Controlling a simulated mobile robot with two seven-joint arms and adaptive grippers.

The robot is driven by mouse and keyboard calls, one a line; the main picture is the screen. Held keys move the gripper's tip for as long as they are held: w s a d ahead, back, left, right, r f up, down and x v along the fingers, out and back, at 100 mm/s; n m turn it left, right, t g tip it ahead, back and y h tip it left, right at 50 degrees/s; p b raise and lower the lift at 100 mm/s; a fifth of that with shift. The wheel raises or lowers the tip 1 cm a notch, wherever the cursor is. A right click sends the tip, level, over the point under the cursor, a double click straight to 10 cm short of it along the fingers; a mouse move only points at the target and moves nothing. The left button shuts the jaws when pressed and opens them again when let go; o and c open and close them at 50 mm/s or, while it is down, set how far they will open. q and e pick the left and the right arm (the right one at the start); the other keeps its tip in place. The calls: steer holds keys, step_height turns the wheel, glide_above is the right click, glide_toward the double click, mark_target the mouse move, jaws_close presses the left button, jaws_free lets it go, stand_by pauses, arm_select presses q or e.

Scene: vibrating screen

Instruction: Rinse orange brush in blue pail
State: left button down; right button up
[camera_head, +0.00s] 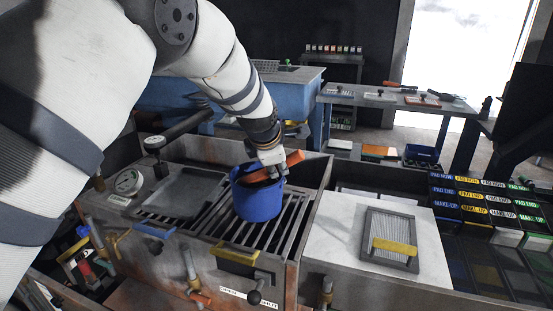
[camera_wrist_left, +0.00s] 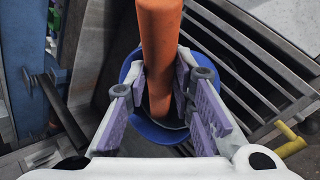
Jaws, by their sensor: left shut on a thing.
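The blue pail (camera_head: 257,203) stands upright on the slatted grate in the middle of the head view. My left gripper (camera_head: 271,172) is at the pail's mouth, shut on the orange brush (camera_head: 293,159). The brush's orange handle sticks out over the right side of the rim in the head view. In the left wrist view the orange brush (camera_wrist_left: 160,45) runs between the two finger pads (camera_wrist_left: 158,105), with the blue pail (camera_wrist_left: 150,130) behind and below it. The brush's bristles are hidden, so I cannot tell how deep they are. My right gripper is not in view.
Metal bars of the grate (camera_head: 284,232) surround the pail. To the right is a white panel (camera_head: 336,228) with a framed mesh screen (camera_head: 391,238) and yellow handle. Labelled bins (camera_head: 470,209) stand further right. A black pipe (camera_head: 182,129) runs left of the gripper.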

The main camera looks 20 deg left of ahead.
arm_select(q)
steer(key=shift+a, duration=0.15)
steer(key=shift+a+r, duration=0.1)
steer(key=shift+a, duration=0.35)
steer(key=shift+p, duration=0.3)
steer(key=shift+r+p, duration=0.3)
steer(key=shift+r, duration=2.5)
step_height(320, 180, up, 3)
steer(key=shift+f, duration=0.1)
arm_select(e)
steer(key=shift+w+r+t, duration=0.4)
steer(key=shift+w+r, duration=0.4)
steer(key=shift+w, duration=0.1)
